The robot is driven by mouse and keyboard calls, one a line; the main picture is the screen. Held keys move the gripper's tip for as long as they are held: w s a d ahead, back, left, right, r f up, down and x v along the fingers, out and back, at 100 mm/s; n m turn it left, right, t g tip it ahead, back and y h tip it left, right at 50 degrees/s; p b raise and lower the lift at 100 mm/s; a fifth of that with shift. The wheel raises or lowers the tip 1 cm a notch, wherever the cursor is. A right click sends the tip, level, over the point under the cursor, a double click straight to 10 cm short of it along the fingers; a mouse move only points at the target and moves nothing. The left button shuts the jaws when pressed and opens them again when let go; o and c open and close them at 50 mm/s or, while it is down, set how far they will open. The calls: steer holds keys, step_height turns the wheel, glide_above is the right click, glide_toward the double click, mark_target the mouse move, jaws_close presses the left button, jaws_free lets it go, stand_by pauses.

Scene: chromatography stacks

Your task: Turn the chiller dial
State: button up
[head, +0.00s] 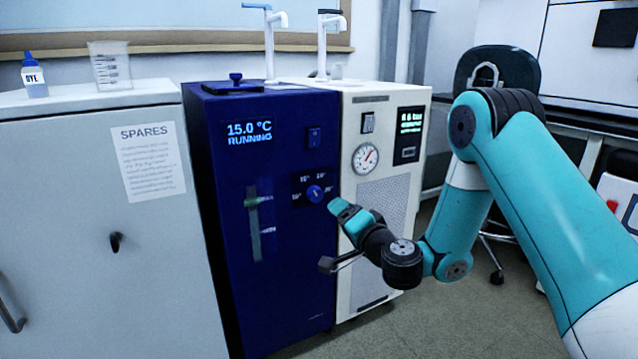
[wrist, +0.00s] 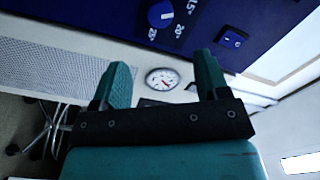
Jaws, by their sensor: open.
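The chiller (head: 281,270) is a tall dark blue cabinet with a lit display reading 15.0 °C RUNNING. Its dial (head: 315,194) is a round blue knob with a pale pointer mark and temperature marks around it. In the wrist view the dial (wrist: 161,14) is at the top, above and beyond the fingertips. My gripper (head: 340,207) is just right of the dial in the head view, apart from it. In the wrist view my gripper (wrist: 162,75) has its two teal fingers spread, with nothing between them.
A white unit with a gauge (head: 366,158) stands directly right of the chiller. A grey spares cabinet (head: 70,220) is on the left, with a beaker (head: 110,66) and dye bottle (head: 34,76) on top. A black chair (head: 500,70) is behind my arm.

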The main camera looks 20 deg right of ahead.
steer(key=p, duration=1.2)
glide_toward(317, 197)
steer(key=shift+w+r, duration=0.5)
steer(key=shift+w, duration=1.05)
steer(key=shift+w+a+f+p, duration=0.15)
steer(key=shift+w+a+p, duration=0.2)
steer(key=shift+w, duration=0.2)
steer(key=shift+w+a+f+p, duration=0.15)
steer(key=shift+w+a+p, duration=0.15)
steer(key=shift+w, duration=0.25)
steer(key=shift+p+x, duration=0.45)
steer(key=shift+x, duration=1.45)
steer(key=shift+d+f, duration=0.1)
steer(key=c, duration=0.9)
